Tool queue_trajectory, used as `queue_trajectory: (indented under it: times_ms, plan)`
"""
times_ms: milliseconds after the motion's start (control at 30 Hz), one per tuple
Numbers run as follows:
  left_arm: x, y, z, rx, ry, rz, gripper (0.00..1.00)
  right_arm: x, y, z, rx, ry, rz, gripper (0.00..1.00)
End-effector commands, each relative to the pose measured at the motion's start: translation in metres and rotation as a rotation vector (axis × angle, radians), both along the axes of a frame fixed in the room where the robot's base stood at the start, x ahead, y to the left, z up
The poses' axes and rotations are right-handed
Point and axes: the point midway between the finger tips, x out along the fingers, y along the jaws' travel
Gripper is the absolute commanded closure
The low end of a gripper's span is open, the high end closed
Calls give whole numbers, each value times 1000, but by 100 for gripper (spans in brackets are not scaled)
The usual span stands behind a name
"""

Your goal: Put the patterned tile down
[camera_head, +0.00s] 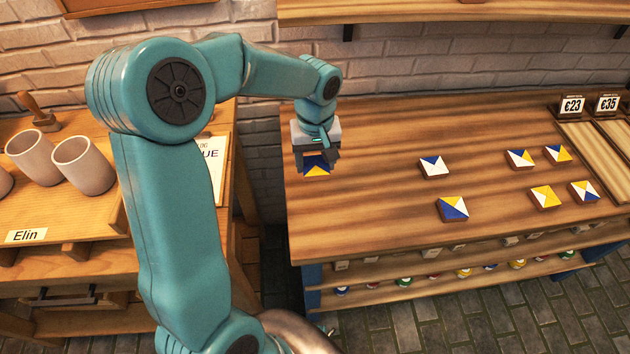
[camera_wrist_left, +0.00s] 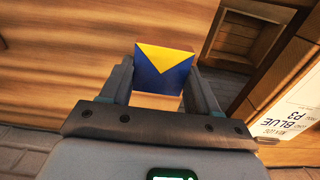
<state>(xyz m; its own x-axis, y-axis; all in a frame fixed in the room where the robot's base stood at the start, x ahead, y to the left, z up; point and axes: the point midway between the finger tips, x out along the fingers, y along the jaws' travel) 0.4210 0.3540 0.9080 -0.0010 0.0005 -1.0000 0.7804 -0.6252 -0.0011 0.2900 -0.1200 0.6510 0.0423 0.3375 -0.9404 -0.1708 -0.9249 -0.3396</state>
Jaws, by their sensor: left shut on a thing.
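My left gripper (camera_head: 316,159) is shut on a patterned tile (camera_head: 317,170), blue with a yellow triangle, at the left end of the wooden table (camera_head: 370,130). In the left wrist view the tile (camera_wrist_left: 163,68) sits between the two fingers of my left gripper (camera_wrist_left: 160,85). I cannot tell whether the tile touches the tabletop. My right gripper is not in view.
Several other patterned tiles lie on the table, such as a blue and white one (camera_head: 433,167) and a yellow, white and blue one (camera_head: 452,209). Price signs (camera_head: 572,105) stand at the far right. A bench with cups (camera_head: 84,166) is at the left.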

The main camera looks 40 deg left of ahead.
Motion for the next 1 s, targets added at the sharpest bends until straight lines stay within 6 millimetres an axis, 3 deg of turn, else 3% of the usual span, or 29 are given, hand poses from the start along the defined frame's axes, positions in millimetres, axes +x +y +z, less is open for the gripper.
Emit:
queue_trajectory:
  times_ms: [100, 267, 500, 900, 933, 1000]
  plan:
    - [-1, 0, -22, -2, 3, 2, 73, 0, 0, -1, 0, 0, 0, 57]
    - [-1, 1, -36, 0, 0, 1, 73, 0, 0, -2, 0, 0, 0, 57]
    - [-1, 1, -71, -1, 1, 1, 73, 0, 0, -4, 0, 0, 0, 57]
    - [0, 1, -78, 0, -1, 1, 73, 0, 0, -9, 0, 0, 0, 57]
    - [0, 1, -77, -1, -1, 1, 36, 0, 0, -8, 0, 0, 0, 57]
    - [0, 1, -76, -1, -1, 1, 13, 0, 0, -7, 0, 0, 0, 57]
